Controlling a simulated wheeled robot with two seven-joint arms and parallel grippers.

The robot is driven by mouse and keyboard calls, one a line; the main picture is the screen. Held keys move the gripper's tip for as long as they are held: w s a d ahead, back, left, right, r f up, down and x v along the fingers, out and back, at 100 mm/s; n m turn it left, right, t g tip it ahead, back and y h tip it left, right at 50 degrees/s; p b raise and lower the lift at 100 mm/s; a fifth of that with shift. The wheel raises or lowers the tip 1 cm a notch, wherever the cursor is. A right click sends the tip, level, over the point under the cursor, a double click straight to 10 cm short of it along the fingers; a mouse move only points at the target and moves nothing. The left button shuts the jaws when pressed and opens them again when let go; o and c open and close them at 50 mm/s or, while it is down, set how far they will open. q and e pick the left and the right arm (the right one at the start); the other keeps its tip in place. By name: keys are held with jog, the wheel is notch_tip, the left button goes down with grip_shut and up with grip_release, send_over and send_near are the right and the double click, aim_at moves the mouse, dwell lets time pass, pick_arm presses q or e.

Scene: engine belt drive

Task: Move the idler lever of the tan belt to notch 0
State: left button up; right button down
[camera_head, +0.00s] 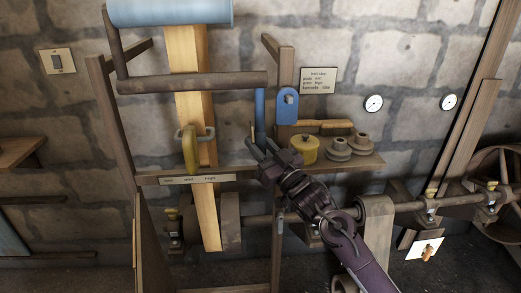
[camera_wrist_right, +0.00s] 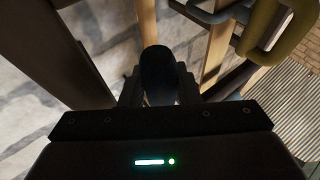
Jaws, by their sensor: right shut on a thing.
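The tan belt (camera_head: 203,110) runs down steeply from the blue drum (camera_head: 170,12) to the lower shaft. A yellow loop handle (camera_head: 190,150) sits in front of it, above a pale marked strip (camera_head: 198,180) whose lettering is too small to read. A blue lever (camera_head: 260,112) hangs from the right end of the brown crossbar. My right gripper (camera_head: 262,147) is at its lower end, shut on it. The right wrist view shows a dark rounded grip (camera_wrist_right: 158,75) between the fingers. The yellow handle (camera_wrist_right: 282,30) is at the upper right there. My left gripper is not in view.
A shelf (camera_head: 365,163) right of my gripper holds a yellow pot (camera_head: 304,149) and grey stepped pulleys (camera_head: 345,147). A blue bracket (camera_head: 288,105) is on the post close by. The brown crossbar (camera_head: 195,83) spans above. A lower shaft (camera_head: 400,206) runs to the right.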

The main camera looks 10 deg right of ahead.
jog(key=shift+d+r, duration=0.1)
jog(key=c, duration=1.4)
grip_release()
jog(key=o, duration=0.3)
jog(key=shift+w, duration=0.1)
jog(key=s+d+m+g+h+p, duration=0.3)
jog(key=s+d+p, duration=0.1)
jog(key=s+p, duration=0.85)
jog(key=w+d+f+m+g+h+b, duration=0.1)
jog(key=d+f+h, duration=0.15)
jog(key=f, duration=0.55)
jog(key=w+d+f+m+h+b, duration=0.15)
jog(key=d+f, duration=0.25)
jog(key=f, duration=0.4)
jog(key=s+d+f+g+h, duration=0.1)
jog(key=s+d+f, duration=0.1)
jog(key=f, duration=0.7)
jog(key=s+d+f+g+h+p, duration=0.1)
jog(key=s+d+f+g+h, duration=0.1)
jog(key=f, duration=0.7)
jog(key=shift+s+d, duration=0.75)
jog(key=shift+s, duration=0.1)
